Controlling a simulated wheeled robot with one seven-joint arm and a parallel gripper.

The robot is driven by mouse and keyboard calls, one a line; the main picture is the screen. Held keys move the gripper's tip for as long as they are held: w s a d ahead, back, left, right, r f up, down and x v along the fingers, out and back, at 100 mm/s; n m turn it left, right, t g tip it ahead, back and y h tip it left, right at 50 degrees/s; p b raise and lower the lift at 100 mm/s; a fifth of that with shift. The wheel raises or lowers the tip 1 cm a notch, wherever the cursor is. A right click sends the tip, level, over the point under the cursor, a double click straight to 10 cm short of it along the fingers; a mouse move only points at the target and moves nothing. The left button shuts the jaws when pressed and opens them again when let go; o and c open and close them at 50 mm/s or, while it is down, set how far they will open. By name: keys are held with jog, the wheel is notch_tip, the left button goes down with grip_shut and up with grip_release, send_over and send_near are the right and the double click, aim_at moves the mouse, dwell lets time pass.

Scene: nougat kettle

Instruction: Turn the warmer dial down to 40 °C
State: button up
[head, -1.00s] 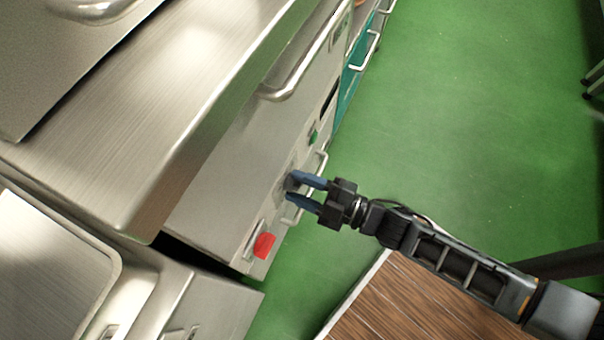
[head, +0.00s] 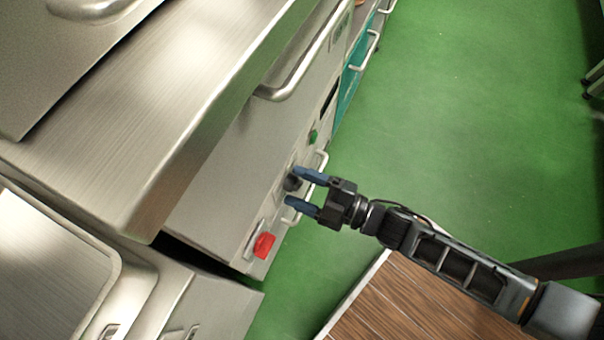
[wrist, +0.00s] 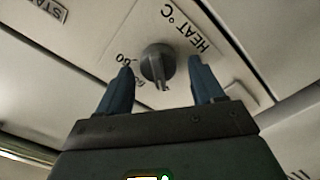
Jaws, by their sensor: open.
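The warmer dial (wrist: 158,65) is a dark round knob with a raised grip on a pale plate marked "HEAT °C" in the wrist view. The number 60 shows to its left, and another number beside it is partly covered by my left finger. In the head view the dial (head: 292,183) shows as a dark knob on the steel front panel. My gripper (wrist: 160,88) is open, with one blue finger on each side of the dial and gaps between. In the head view my gripper (head: 300,188) reaches the panel from the right.
A red switch (head: 264,245) sits below the dial on the panel, and a green button (head: 313,136) sits above it. A bar handle (head: 322,165) stands out close to the dial.

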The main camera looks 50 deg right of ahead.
jog(key=shift+s, duration=0.1)
jog(key=p+v, duration=0.1)
jog(key=v, duration=0.6)
jog(key=shift+s, duration=0.3)
jog(key=shift+d, duration=0.1)
jog(key=s+a+r+m+g+h, duration=0.1)
jog(key=s+r+m+h, duration=0.1)
jog(key=s+r+m, duration=0.4)
jog(key=s+r+m+h, duration=0.2)
jog(key=r+m, duration=0.1)
jog(key=r, duration=0.6)
jog(key=s+a+r+m+g+h, duration=0.1)
jog(key=s+r+m+h, duration=0.1)
jog(key=s+r+m, duration=0.4)
notch_tip(320, 180, up, 24)
jog(key=w+n+p, duration=0.1)
jog(key=w+p, duration=0.1)
jog(key=p, duration=2)
jog(key=shift+w+d+f, duration=0.15)
jog(key=shift+w, duration=0.05)
